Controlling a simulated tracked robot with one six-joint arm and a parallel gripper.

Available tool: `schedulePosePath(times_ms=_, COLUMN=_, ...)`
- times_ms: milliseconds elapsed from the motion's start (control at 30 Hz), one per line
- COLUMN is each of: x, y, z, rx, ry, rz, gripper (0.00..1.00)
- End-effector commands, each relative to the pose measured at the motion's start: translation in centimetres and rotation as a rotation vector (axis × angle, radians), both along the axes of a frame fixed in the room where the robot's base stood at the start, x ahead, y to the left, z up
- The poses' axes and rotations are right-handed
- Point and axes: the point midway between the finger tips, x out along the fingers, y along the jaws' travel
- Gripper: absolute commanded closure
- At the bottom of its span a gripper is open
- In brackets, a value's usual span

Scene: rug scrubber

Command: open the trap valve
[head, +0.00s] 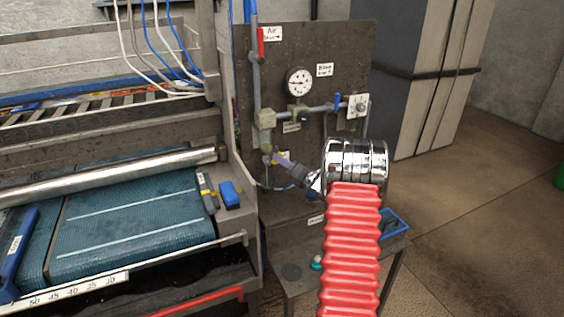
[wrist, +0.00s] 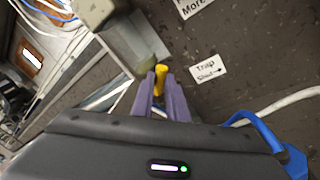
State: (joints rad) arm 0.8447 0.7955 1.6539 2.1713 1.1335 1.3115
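The trap valve's yellow handle (wrist: 161,76) stands between the two purple fingertips of my gripper (wrist: 160,88) in the wrist view. The fingers sit close on both sides of it and appear shut on it. A label (wrist: 206,70) reading "Trap Shut" with an arrow to the right is beside it. In the head view my gripper (head: 279,159) reaches the panel's lower left, below the brass-coloured fitting (head: 265,118). My arm hides part of that area, and the handle is too small there to judge its angle.
The dark panel (head: 330,55) carries a gauge (head: 299,82), a red lever (head: 261,42), a blue lever (head: 337,101) and pipes. The scrubber's roller bed (head: 140,215) lies left. A blue tray (head: 399,220) is on the bench right.

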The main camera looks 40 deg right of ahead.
Motion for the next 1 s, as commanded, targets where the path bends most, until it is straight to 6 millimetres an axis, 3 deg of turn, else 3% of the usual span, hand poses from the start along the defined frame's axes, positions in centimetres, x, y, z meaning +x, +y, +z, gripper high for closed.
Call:
schedulePosePath(times_ms=167, x=-0.02, y=-0.05, z=-0.03, rx=0.0, ry=0.001, rz=-0.001, gripper=1.0)
schedulePosePath(times_ms=633, x=-0.02, y=0.01, z=0.08, rx=-0.035, ry=0.012, rz=-0.002, gripper=1.0)
schedulePosePath(times_ms=1000, x=0.16, y=0.66, z=0.82, rx=-0.237, ry=0.067, rz=-0.003, gripper=1.0)
